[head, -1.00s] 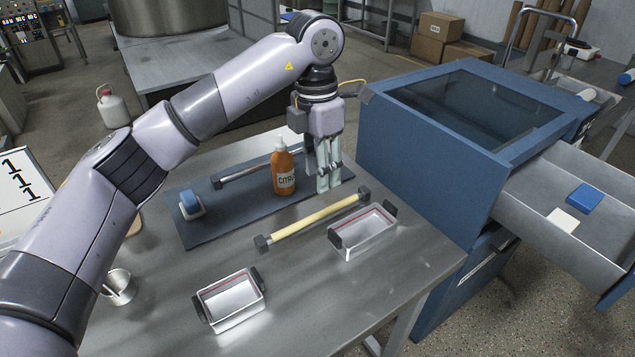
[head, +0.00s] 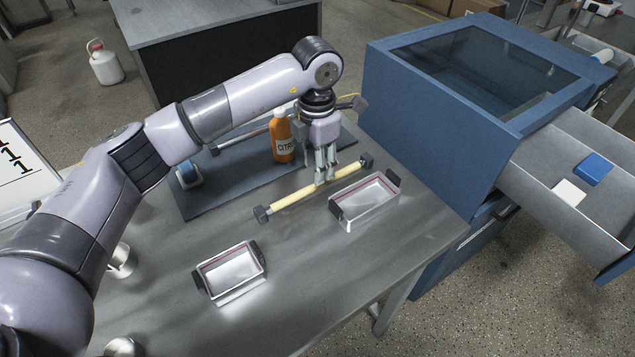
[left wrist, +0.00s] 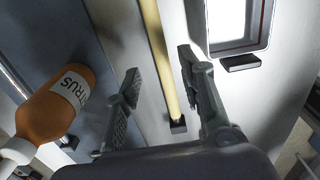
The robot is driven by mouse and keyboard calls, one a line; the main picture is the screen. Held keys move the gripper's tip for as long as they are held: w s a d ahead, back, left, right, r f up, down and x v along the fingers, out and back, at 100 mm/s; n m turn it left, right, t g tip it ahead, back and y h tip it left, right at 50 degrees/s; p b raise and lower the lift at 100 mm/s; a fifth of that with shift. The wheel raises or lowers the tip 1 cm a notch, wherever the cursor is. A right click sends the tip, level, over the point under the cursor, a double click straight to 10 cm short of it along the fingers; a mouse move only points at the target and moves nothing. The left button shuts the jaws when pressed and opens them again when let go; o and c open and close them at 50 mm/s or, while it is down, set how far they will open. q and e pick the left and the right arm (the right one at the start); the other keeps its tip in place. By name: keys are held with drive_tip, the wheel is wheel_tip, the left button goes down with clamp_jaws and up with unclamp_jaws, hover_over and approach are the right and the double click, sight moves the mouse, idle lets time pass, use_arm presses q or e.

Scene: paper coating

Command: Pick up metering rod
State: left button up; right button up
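A yellow rod with dark block ends (head: 291,198) lies on the grey table along the mat's front edge. It also shows in the left wrist view (left wrist: 153,35), running between the two fingers. My left gripper (head: 326,178) points down over the rod, right of its middle. Its fingers are open, one on each side of the rod, and a gap shows between them and the rod in the left wrist view. A second, silver rod (head: 241,137) lies at the back of the mat, partly hidden by the bottle and gripper. My right gripper is out of view.
An orange bottle (head: 281,141) stands on the dark mat (head: 215,198), left of my gripper. A blue-and-white block (head: 188,176) is on the mat. Two metal trays (head: 366,205) (head: 232,271) sit nearer. A blue machine (head: 425,130) with an open drawer stands right.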

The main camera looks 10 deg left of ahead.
use_arm(q)
drive_tip(key=shift+f, duration=0.3)
wheel_tip(320, 180, down, 4)
drive_tip(key=shift+d+r+p, duration=0.1)
drive_tip(key=shift+r+p, duration=0.1)
drive_tip(key=shift+p, duration=0.5)
drive_tip(key=shift+f, duration=0.55)
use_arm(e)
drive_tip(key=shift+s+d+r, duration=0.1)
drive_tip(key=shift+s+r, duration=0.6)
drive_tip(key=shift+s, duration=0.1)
use_arm(q)
drive_tip(key=shift+c, duration=0.5)
clamp_jaws()
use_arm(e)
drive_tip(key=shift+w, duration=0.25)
